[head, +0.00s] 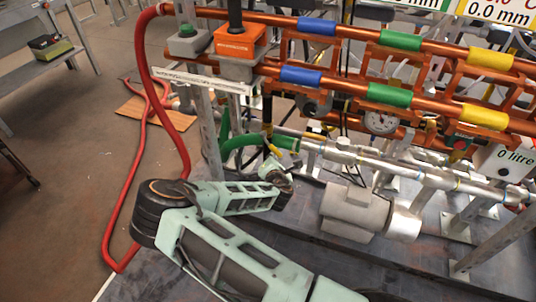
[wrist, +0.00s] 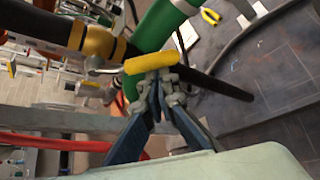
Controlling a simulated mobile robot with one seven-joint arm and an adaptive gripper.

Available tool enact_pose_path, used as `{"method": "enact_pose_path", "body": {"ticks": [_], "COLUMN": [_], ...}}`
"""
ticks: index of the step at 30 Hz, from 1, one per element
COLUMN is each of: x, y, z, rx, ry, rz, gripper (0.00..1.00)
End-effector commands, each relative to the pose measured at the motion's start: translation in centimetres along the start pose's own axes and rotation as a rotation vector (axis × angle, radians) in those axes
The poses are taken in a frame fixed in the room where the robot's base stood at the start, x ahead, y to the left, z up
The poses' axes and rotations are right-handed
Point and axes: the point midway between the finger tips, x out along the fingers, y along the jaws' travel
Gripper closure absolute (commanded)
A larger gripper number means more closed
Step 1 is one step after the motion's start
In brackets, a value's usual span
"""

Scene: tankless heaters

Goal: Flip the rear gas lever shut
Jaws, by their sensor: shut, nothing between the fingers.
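A yellow lever handle (wrist: 150,62) is in the upper middle of the wrist view, on a metal valve stem beside a black pipe with a gold fitting (wrist: 98,45). My gripper (wrist: 158,82) is shut and empty. Its fingertips are right at the yellow handle and overlap its lower edge in the picture; I cannot tell whether they touch. In the head view a small yellow lever (head: 274,149) shows by the green pipe (head: 240,143), just above the end of my arm. My fingertips are too small to make out there. Which lever is the rear one is unclear.
Orange pipes with blue, green and yellow bands (head: 400,41) run across the rack above. A silver pipe (head: 400,164) and a grey motor-like cylinder (head: 354,208) stand to the right. A red hose (head: 129,190) hangs at left. The floor at far left is mostly open.

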Motion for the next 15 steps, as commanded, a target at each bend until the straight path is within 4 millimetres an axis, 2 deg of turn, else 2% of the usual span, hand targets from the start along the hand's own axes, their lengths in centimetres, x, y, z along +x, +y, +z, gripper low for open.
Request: {"method": "enact_pose_path", "body": {"ticks": [3, 15], "x": [-0.7, -2.1], "y": [0.4, 0.8], "z": [1.1, 3.2], "rx": [-0.092, -0.392], "ry": [-0.003, -0.003], "rz": [-0.060, -0.264], "gripper": [1.00, 1.00]}}
